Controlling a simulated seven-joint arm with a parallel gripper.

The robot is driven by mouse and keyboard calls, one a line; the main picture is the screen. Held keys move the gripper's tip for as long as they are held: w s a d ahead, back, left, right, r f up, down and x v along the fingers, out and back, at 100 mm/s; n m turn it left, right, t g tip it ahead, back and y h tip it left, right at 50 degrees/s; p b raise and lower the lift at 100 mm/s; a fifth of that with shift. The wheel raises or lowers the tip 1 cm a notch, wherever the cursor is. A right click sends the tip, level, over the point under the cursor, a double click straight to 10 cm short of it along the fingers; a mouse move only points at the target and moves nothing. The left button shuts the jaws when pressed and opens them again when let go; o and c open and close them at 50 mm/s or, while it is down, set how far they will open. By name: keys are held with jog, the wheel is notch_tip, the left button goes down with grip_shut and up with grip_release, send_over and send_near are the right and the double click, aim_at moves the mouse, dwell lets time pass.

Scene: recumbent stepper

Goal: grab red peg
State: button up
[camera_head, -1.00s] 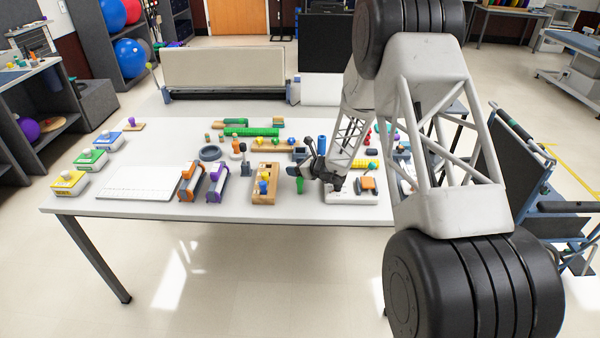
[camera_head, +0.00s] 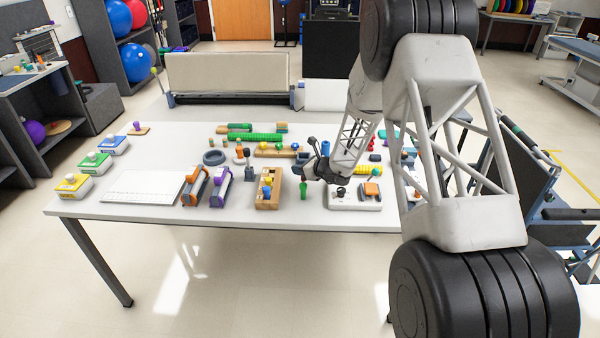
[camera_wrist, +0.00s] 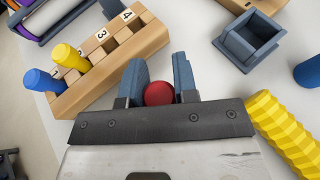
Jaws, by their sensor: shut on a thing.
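The red peg (camera_wrist: 158,94) shows in the wrist view as a round red end between my two blue-grey fingers. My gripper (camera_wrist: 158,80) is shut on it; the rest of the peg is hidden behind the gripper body. In the head view my gripper (camera_head: 304,164) is above the front middle of the table, right of the wooden numbered rack (camera_head: 276,199). I cannot make out the red peg there. The rack (camera_wrist: 112,62) is ahead and left in the wrist view, holding a blue peg (camera_wrist: 42,80) and a yellow peg (camera_wrist: 72,58).
A dark square socket (camera_wrist: 250,42) and a yellow ribbed cylinder (camera_wrist: 284,132) lie to the right in the wrist view. In the head view a green object (camera_head: 303,189) is just below my gripper, and a white board (camera_head: 350,199) is to its right.

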notch_tip(320, 180, up, 8)
dwell(0.5)
jog(key=shift+f, duration=0.1)
dwell(0.4)
